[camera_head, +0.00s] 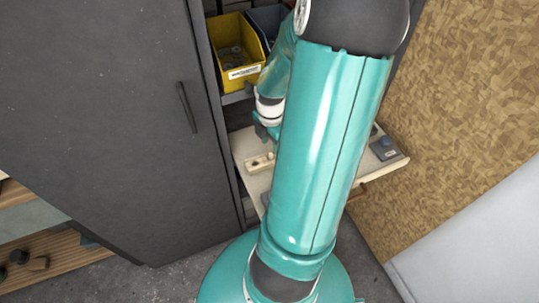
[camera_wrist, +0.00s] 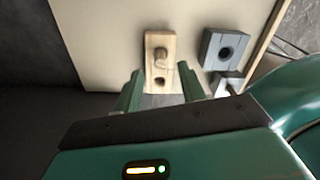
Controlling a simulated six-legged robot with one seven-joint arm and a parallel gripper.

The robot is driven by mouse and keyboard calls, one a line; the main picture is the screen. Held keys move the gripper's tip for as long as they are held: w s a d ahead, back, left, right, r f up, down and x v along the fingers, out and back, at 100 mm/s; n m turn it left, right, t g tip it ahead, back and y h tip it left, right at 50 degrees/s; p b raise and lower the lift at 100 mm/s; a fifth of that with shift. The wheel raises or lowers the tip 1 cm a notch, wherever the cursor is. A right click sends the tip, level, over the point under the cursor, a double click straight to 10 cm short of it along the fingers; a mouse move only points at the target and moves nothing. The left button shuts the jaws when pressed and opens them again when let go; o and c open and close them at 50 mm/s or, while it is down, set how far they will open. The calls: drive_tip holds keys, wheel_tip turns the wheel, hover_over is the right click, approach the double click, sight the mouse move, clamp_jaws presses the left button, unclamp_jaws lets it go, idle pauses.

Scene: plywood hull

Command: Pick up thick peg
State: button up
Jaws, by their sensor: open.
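A light wooden block (camera_wrist: 159,83) lies on a pale board (camera_wrist: 110,40) in the wrist view. A round wooden peg (camera_wrist: 160,54) stands in its far part, and a dark hole shows in its near part. I cannot tell whether this is the thick peg. The block also shows in the head view (camera_head: 259,163). My gripper (camera_wrist: 161,70) is open, with its two green fingers left and right of the block in the picture and nothing between them that I can see gripped. In the head view my arm hides much of the board.
A grey block with a round hole (camera_wrist: 224,50) lies right of the wooden block, with another grey piece (camera_wrist: 227,83) below it. A yellow bin (camera_head: 234,50) stands on a shelf above the board. A dark cabinet door (camera_head: 110,110) is at left.

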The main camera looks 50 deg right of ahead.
sight(271, 150)
wheel_tip(271, 150, down, 5)
drive_tip(key=shift+d+f, duration=0.1)
drive_tip(key=shift+c, duration=0.4)
clamp_jaws()
